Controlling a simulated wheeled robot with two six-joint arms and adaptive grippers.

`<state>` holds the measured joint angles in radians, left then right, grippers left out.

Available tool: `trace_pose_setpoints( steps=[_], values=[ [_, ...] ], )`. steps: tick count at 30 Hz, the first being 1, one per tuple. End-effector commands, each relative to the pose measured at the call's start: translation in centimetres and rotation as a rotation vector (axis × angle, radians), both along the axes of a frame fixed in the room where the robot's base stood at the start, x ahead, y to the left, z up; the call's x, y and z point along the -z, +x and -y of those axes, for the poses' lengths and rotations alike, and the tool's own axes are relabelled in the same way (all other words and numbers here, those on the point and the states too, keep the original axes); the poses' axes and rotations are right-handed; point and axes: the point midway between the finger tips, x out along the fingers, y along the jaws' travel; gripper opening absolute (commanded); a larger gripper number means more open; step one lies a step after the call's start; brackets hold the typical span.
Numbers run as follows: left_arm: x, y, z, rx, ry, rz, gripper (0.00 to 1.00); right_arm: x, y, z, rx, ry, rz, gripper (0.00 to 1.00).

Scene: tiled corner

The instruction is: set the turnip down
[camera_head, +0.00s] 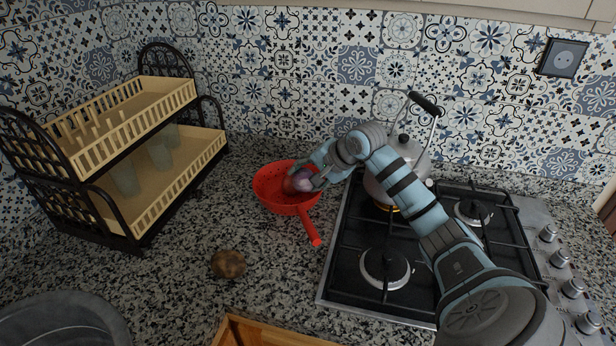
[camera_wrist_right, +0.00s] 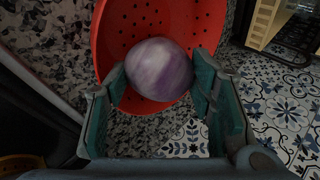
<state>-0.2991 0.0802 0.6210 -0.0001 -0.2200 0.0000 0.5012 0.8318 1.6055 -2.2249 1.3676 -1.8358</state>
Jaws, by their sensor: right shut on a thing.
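The turnip (camera_wrist_right: 158,70) is a round white-and-purple ball in the right wrist view, between the two fingers of my right gripper (camera_wrist_right: 160,88). In the head view the turnip (camera_head: 302,182) shows partly, at the fingertips of my right gripper (camera_head: 306,178). My right gripper is shut on it. The red colander (camera_head: 272,203) with a long handle stands on the counter below the turnip; its perforated bowl (camera_wrist_right: 117,32) lies behind the turnip in the right wrist view. I cannot tell whether the turnip touches the bowl. My left gripper is not in view.
A kettle (camera_head: 408,153) stands on the gas hob (camera_head: 345,262), right of the colander. A dish rack (camera_head: 135,100) with glasses is at the left. A brown round item (camera_head: 228,264), a wooden box (camera_head: 262,334) and a grey basin (camera_head: 62,318) are in front. Counter between is free.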

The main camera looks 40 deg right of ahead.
Motion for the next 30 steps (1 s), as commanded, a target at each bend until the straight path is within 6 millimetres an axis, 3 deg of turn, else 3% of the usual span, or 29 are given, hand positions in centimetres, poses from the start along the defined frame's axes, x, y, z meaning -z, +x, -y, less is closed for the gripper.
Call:
trace_pose_setpoints(
  steps=[6, 7, 8, 18, 23, 26, 30],
  values=[
    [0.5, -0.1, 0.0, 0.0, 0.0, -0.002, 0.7, 0.4, 0.0, 0.0, 0.0, 0.0, 0.0, 0.12],
    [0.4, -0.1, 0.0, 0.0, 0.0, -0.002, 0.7, 0.4, 0.0, 0.0, 0.0, 0.0, 0.0, 0.52],
    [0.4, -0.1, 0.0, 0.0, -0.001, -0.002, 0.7, 0.4, 0.0, 0.0, 0.0, 0.0, 0.0, 0.57],
    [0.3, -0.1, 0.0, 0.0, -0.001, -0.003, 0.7, 0.3, 0.0, 0.0, 0.0, 0.0, -0.001, 0.58],
    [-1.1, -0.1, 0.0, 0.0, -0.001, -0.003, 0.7, -1.1, 0.0, 0.0, 0.0, 0.0, -0.001, 0.58],
    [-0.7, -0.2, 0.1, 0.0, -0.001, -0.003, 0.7, -2.2, -1.1, 0.4, 0.001, -0.007, 0.002, 0.58],
    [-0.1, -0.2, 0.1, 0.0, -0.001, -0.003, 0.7, -5.2, -4.1, 0.8, 0.0, -0.014, -0.002, 0.58]
  ],
)
